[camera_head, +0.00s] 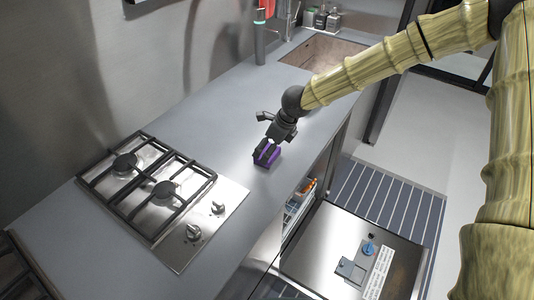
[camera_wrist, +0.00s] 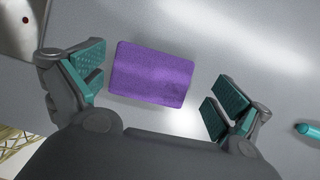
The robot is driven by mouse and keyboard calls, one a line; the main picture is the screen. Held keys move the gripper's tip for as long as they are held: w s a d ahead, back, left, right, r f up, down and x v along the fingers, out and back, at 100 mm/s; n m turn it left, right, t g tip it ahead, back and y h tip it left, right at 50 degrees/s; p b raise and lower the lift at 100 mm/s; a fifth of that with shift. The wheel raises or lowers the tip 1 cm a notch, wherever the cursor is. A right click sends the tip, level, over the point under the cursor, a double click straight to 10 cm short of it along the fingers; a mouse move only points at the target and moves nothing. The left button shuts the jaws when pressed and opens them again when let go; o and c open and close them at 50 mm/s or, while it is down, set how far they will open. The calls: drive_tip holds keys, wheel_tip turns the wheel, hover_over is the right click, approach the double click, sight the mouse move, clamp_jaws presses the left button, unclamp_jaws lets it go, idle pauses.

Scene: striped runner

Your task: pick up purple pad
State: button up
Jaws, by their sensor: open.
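The purple pad (camera_wrist: 151,74) lies on the grey counter between the open fingers of my gripper (camera_wrist: 157,88) in the wrist view. It is a flat rectangle, slightly turned, with a gap to the teal pads on both sides; the left gap is smaller. In the head view the purple pad (camera_head: 270,152) shows partly below my gripper (camera_head: 267,150), whose dark fingers hide some of it. My gripper points down at it and holds nothing. I cannot tell the exact height of the fingers above the counter.
A gas hob (camera_head: 150,187) with black grates is to the left of the pad. An open dishwasher door (camera_head: 330,248) is below the counter's front edge. The counter (camera_head: 200,115) behind the pad is clear.

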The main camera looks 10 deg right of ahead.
drive_tip(key=shift+x, duration=0.95)
drive_tip(key=shift+s+f, duration=0.1)
drive_tip(key=shift+s, duration=0.15)
drive_tip(key=shift+s+a+r, duration=0.1)
drive_tip(key=shift+s+r, duration=0.25)
drive_tip(key=shift+s, duration=0.35)
drive_tip(key=shift+w+f, duration=0.6)
drive_tip(key=shift+w, duration=0.1)
drive_tip(key=c, duration=0.5)
drive_tip(key=shift+c, duration=1.4)
drive_tip(key=shift+s+r, duration=0.35)
drive_tip(key=shift+w+f, duration=0.1)
drive_tip(key=shift+w, duration=0.15)
drive_tip(key=shift+r, duration=0.35)
wheel_tip(320, 180, up, 3)
drive_tip(key=shift+s+f+b, duration=0.1)
drive_tip(key=shift+f+b, duration=0.1)
drive_tip(key=shift+b, duration=0.35)
drive_tip(key=s+d+r+b, duration=0.1)
drive_tip(key=s+d+b, duration=0.2)
drive_tip(key=s+d, duration=0.6)
drive_tip(key=shift+s+d+r, duration=0.35)
drive_tip(key=shift+d, duration=1.55)
